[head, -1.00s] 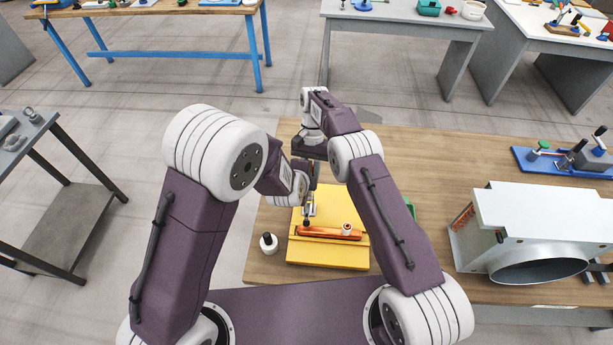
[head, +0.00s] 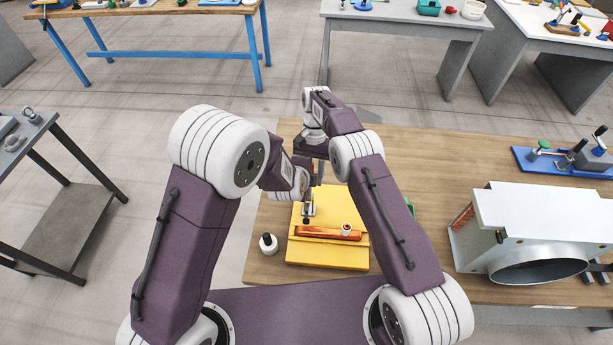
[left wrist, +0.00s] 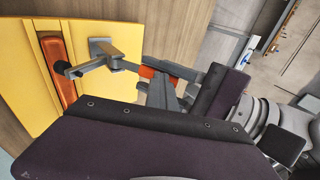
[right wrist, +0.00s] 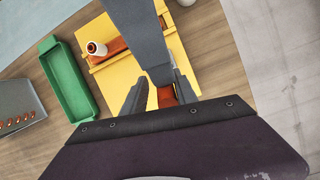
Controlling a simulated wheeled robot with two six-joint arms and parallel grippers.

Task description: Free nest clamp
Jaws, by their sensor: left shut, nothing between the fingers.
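The nest clamp (left wrist: 104,50) is a grey toggle clamp on a yellow plate (head: 330,255). Its black tip (left wrist: 62,68) is over an orange-brown nest piece (head: 325,234). Its orange handle (left wrist: 148,72) shows in the left wrist view, partly behind fingers. My left gripper (left wrist: 160,88) is shut and empty, close beside the handle; I cannot tell if they touch. My right gripper (right wrist: 155,75) has its fingers apart, with the orange handle (right wrist: 166,96) between them. A large grey piece in the right wrist view hides the clamp base. My arms hide much of the clamp in the head view.
A green tray (right wrist: 72,80) lies on the plate's other side. A large silver housing (head: 540,230) and a blue fixture (head: 560,160) occupy the table's right. Bare wood shows behind the plate.

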